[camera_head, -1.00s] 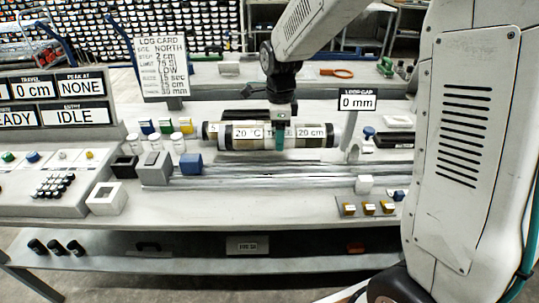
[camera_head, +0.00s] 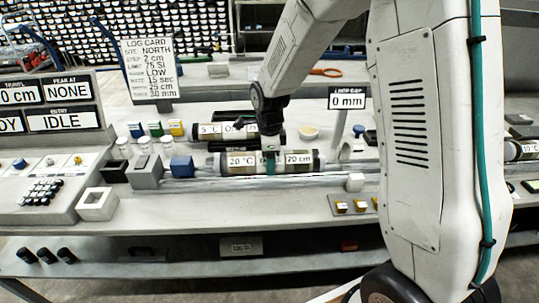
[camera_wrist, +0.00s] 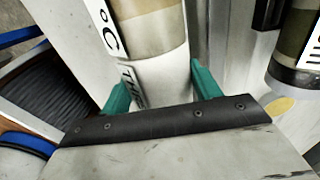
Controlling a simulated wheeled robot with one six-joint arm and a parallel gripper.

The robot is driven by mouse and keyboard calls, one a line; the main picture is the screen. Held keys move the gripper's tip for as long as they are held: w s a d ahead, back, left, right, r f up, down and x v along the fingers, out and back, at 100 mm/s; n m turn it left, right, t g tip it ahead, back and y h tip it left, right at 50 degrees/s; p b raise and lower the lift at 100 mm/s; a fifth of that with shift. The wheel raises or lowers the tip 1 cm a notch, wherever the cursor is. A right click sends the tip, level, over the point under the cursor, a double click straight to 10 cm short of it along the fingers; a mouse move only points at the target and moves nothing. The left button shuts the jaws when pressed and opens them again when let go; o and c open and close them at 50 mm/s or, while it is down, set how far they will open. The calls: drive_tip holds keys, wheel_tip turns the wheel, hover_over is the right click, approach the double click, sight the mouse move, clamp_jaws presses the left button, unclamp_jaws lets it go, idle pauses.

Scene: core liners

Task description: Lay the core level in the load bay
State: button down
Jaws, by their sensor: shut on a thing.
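My gripper (camera_head: 269,160), pointing down, is shut on a dark-ended core (camera_head: 240,160) labelled 20 °C and 70 cm. The core looks nearly level and lies lengthwise over the pale metal rails (camera_head: 225,183) on the bench. I cannot tell whether it touches them. In the wrist view the teal fingers (camera_wrist: 160,85) grip both sides of the core (camera_wrist: 150,30) at a white label. No part is clearly marked as the load bay. The grey block (camera_head: 146,171) and blue block (camera_head: 182,166) stand left of the core.
Another core (camera_head: 222,131), labelled 5 °C, lies behind the held one. The LOOP GAP sign (camera_head: 347,98) reads 0 mm. A LOG CARD (camera_head: 149,70) stands behind at left. The bench front is mostly clear.

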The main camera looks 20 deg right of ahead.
drive_tip(key=shift+c, duration=1.8)
unclamp_jaws()
drive_tip(key=shift+f, duration=0.1)
wheel_tip(320, 180, up, 12)
drive_tip(key=shift+f, duration=0.15)
drive_tip(key=s+d+r+n, duration=0.1)
drive_tip(key=s+r+n, duration=0.45)
drive_tip(key=s, duration=0.25)
drive_tip(key=s+d+r+n, duration=0.1)
drive_tip(key=s+r+n, duration=0.3)
drive_tip(key=s+n, duration=0.3)
drive_tip(key=s+d+n+t, duration=0.1)
drive_tip(key=s+n, duration=0.8)
drive_tip(key=s, duration=0.6)
drive_tip(key=shift+r, duration=0.25)
